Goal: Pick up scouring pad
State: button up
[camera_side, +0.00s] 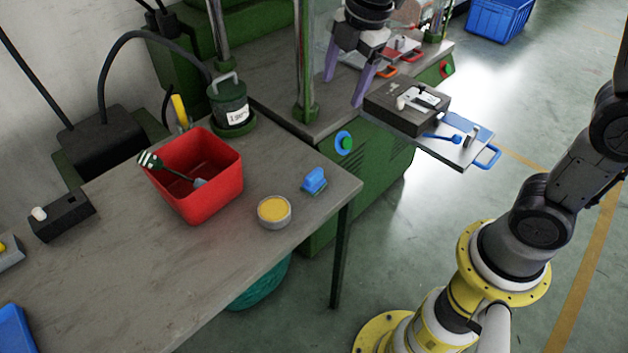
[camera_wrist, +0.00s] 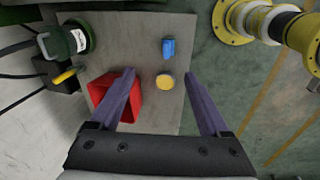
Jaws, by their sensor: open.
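A small blue block with a darker base (camera_side: 314,180), which looks like the scouring pad, sits on the grey table near its right end. It also shows in the wrist view (camera_wrist: 168,48), above and slightly right of centre. My gripper (camera_side: 343,92) has two purple fingers, spread apart and empty. In the wrist view my gripper (camera_wrist: 159,74) hangs high above the table, with the blue block seen beyond the gap between the fingertips. Nothing touches the block.
A round tin with yellow contents (camera_side: 274,211) stands near the block. The green press with a black mould (camera_side: 406,108) and blue-handled tray (camera_side: 470,150) adjoins the table.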

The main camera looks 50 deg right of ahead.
jog(key=w+a+f+n+g, duration=0.1)
jog(key=w+a+f+g, duration=0.2)
jog(key=f, duration=0.6)
send_over(314, 173)
notch_tip(314, 173, down, 10)
jog(key=shift+w+d+r, duration=0.1)
jog(key=shift+d+r, duration=0.05)
jog(key=shift+f, duration=3)
grip_shut()
